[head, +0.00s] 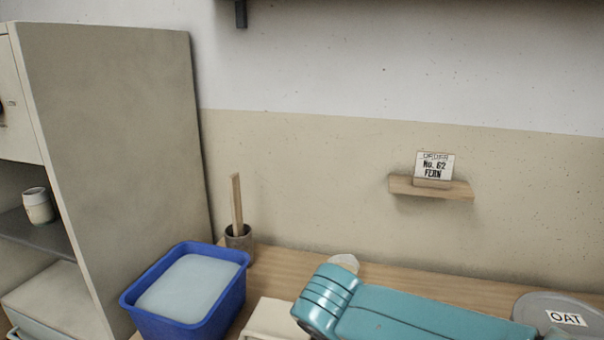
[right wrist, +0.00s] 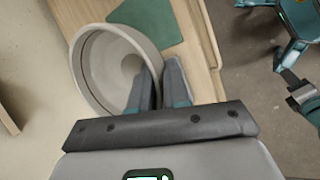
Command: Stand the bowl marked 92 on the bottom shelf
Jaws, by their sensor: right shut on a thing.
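In the right wrist view a pale grey bowl (right wrist: 85,68) shows its open inside, with its near wall between the fingers of my right gripper (right wrist: 157,72). The gripper is shut on that wall. No number shows on the bowl. In the head view the cabinet (head: 115,130) at the left has an open side with a dark shelf (head: 42,233) and a paler surface (head: 62,300) below it. The lowest part is cut off, so I cannot tell which is the bottom shelf. My left gripper is not in view.
A white cup (head: 38,206) stands on the dark shelf. A blue tub (head: 183,325) of pale liquid and a pot (head: 240,242) with a stick stand beside the cabinet. A card (head: 434,166) reads "No. 62 FERN". A lid marked OAT (head: 535,308) lies right. A green mat (right wrist: 153,20) lies beside the bowl.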

